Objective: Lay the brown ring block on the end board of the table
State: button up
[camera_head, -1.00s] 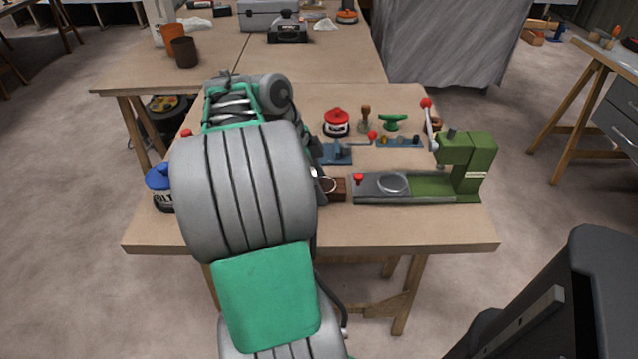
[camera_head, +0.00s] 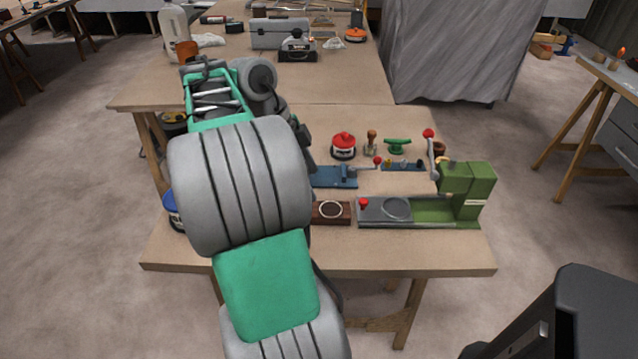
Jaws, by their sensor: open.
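The brown ring block (camera_head: 344,213) is a small dark block with a pale ring on its top. It lies on the near part of the wooden table (camera_head: 400,252), against or just left of the green lever press's grey base. Its left end is close to my arm's outline. The table's near board runs along the front edge; a seam divides it from the far part. I cannot tell which board is the end board. My large grey and green arm covers the table's left side.
The green press (camera_head: 468,190) with a red-knobbed lever stands right of the block. Behind are a blue tool (camera_head: 335,178), a red-topped tin (camera_head: 343,144), a stamp (camera_head: 371,142) and a green-handled tool (camera_head: 397,145). A blue-lidded tin (camera_head: 172,211) is partly hidden at left. The front strip is clear.

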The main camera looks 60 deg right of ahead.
jog(key=w+a+f+n+t+h, duration=0.1)
jog(key=w+a+n+t, duration=0.1)
jog(key=w+a+n, duration=0.45)
jog(key=w+a+f+n+t, duration=0.2)
jog(key=w+a+n, duration=0.2)
jog(key=a+n, duration=0.5)
jog(key=a+f+n+t+y, duration=0.1)
jog(key=a+f+n, duration=0.2)
jog(key=a+n, duration=0.4)
jog(key=s+a+f+n+t+y, duration=0.1)
jog(key=a+f+n+y, duration=0.1)
jog(key=a+n, duration=0.6)
jog(key=a+f, duration=0.1)
jog(key=a, duration=0.3)
jog(key=shift+a+f, duration=0.15)
jog(key=shift+a, duration=0.2)
jog(key=shift+s, duration=0.1)
jog(key=shift+c, duration=0.3)
